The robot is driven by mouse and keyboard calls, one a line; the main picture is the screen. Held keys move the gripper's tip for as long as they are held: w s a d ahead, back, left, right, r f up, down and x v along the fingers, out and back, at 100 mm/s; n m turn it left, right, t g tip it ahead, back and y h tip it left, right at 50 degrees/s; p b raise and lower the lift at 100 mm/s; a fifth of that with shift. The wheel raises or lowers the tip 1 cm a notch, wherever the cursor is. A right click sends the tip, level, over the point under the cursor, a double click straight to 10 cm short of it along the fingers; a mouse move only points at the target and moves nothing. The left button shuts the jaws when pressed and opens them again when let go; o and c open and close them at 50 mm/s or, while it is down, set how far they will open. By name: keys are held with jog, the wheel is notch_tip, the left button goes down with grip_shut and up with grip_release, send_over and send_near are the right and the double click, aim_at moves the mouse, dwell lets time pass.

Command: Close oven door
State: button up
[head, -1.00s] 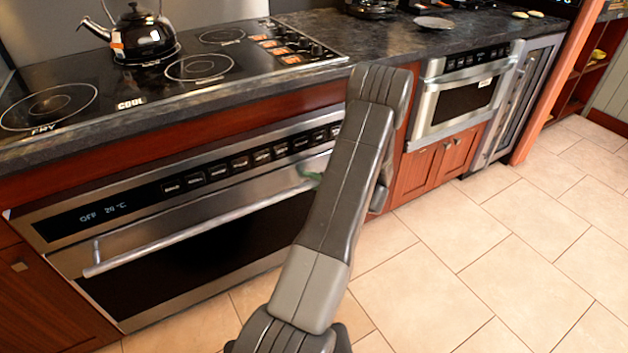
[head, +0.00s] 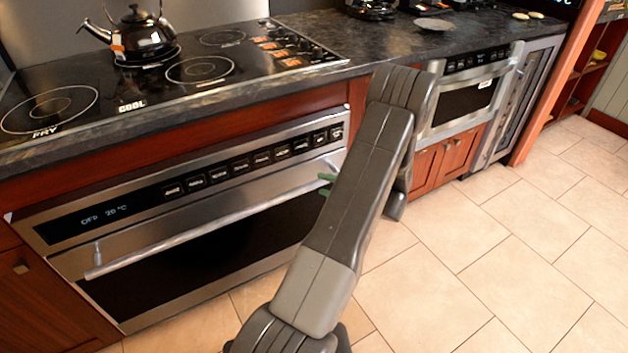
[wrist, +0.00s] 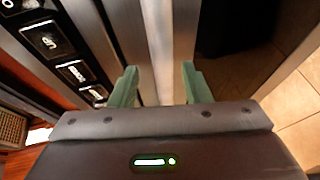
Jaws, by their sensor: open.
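The oven (head: 180,220) is on the left in the head view, below the cooktop. Its steel-framed door has a dark window (head: 200,255) and a long steel handle (head: 200,228); the door looks flush or nearly so, and I cannot tell if a small gap is left. My gripper's green fingers (head: 327,183) show at the right end of the handle, partly hidden by my arm. In the wrist view my gripper (wrist: 160,84) is open, with a bright steel bar, apparently the handle (wrist: 184,45), between or just beyond the fingers. Contact is unclear.
A kettle (head: 138,38) stands on the black cooktop (head: 150,85) above the oven. A microwave drawer (head: 466,92) sits in the cabinets to the right. The tiled floor (head: 480,260) at the right is clear.

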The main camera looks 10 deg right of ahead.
jog(key=v, duration=0.8)
jog(key=shift+p, duration=0.35)
jog(key=shift+f, duration=0.1)
jog(key=b+x, duration=0.1)
jog(key=x, duration=1.2)
jog(key=shift+w+a+b, duration=0.15)
jog(key=shift+a+b, duration=0.05)
jog(key=shift+b, duration=0.15)
